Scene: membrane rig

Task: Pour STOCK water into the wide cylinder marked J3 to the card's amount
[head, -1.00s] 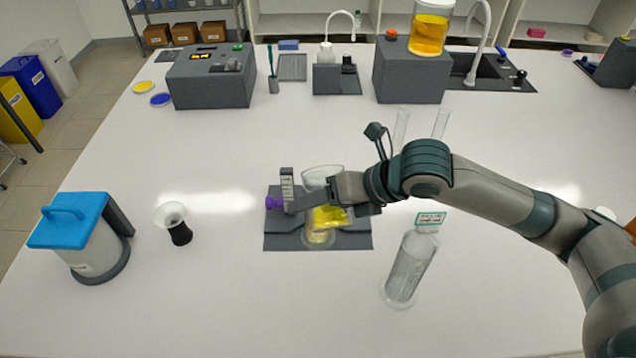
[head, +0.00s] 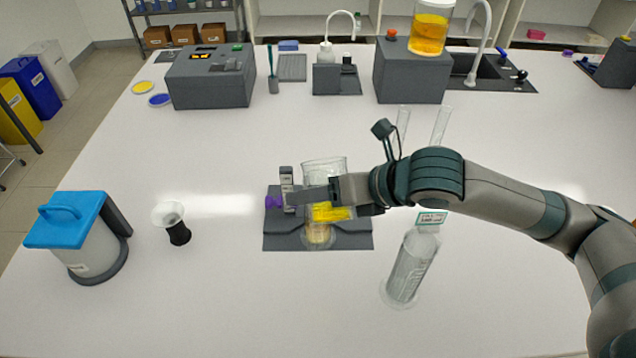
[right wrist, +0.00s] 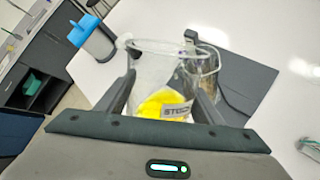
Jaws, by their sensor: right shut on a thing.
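A clear glass beaker (head: 324,166) with a yellow band is in my right gripper (head: 318,196). In the right wrist view this beaker (right wrist: 152,65) reads STOCK and sits between the two fingers. It is above a grey stand (head: 275,243) with a purple knob. A second clear vessel (right wrist: 205,62) is just beyond it in the wrist view; the beaker and fingers hide part of it. Yellowish glass (head: 318,236) shows below the gripper in the head view. A tall clear cylinder (head: 410,268) stands front right with a small tag too small to read. My left gripper is out of view.
A blue-lidded container (head: 85,240) and a black-and-white hourglass-shaped piece (head: 174,224) stand at left. Two thin clear tubes (head: 441,124) stand behind my arm. Grey machines (head: 213,78) and a sink (head: 490,75) line the back. The table's front middle is clear.

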